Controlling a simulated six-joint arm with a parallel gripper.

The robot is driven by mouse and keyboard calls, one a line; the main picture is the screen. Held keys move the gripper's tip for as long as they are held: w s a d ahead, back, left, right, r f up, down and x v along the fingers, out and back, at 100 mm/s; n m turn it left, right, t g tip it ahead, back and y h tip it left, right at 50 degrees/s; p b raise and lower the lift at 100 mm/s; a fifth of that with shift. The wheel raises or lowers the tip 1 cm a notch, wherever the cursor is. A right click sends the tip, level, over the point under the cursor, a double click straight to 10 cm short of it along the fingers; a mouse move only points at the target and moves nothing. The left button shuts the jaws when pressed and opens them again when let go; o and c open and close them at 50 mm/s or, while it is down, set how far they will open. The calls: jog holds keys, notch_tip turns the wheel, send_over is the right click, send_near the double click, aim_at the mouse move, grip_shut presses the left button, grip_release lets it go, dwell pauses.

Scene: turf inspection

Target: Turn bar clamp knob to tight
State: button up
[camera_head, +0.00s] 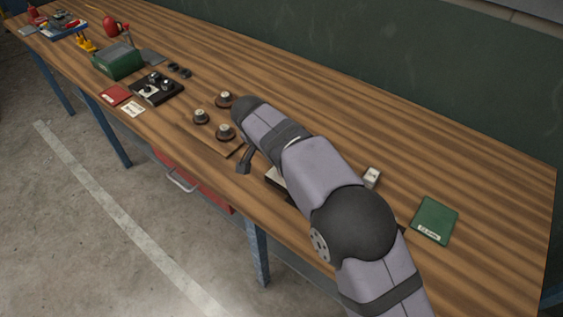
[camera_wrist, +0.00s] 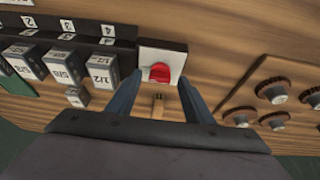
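A red knob (camera_wrist: 160,73) sits on a white square plate (camera_wrist: 148,56) with a dark edge in the wrist view. I cannot tell whether this is the bar clamp knob, and no tight mark is readable. My gripper (camera_wrist: 158,98) is open, with its two blue-grey fingers apart and pointing toward the plate, one to each side of the red knob. Nothing is seen held between them. A small light wooden piece (camera_wrist: 158,105) shows between the fingers, nearer the wrist. In the head view my gripper (camera_head: 244,162) is partly hidden by my arm, low over the bench.
Round dark knobs (camera_wrist: 274,91) stand on a wooden board right of my gripper in the wrist view. Numbered grey blocks (camera_wrist: 62,66) stand left. In the head view a black panel (camera_head: 156,88) and green box (camera_head: 118,62) lie farther left; a green booklet (camera_head: 435,220) lies right.

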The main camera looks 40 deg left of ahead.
jog(key=b+v, duration=0.1)
jog(key=v, duration=0.6)
dwell(0.3)
jog(key=shift+r, duration=0.15)
jog(key=w+d+f+g+h+p, duration=0.1)
jog(key=w+d, duration=0.3)
jog(key=d, duration=1)
jog(key=w+d+g+p, duration=0.15)
jog(key=w+d, duration=0.25)
jog(key=d, duration=1)
jog(key=s+d+f, duration=0.1)
jog(key=s+d, duration=0.4)
jog(key=d, duration=0.2)
jog(key=s+d+f+g+p, duration=0.1)
jog(key=s+d+f, duration=0.1)
jog(key=s+d, duration=0.3)
jog(key=s+d+f+g+y, duration=0.1)
jog(key=s+d+f, duration=0.1)
jog(key=s+d, duration=0.3)
jog(key=shift+d+p, duration=0.4)
jog(key=shift+d, duration=1.7)
jog(key=shift+s+d+f, duration=0.15)
jog(key=shift+s+d, duration=0.05)
jog(key=shift+s, duration=0.2)
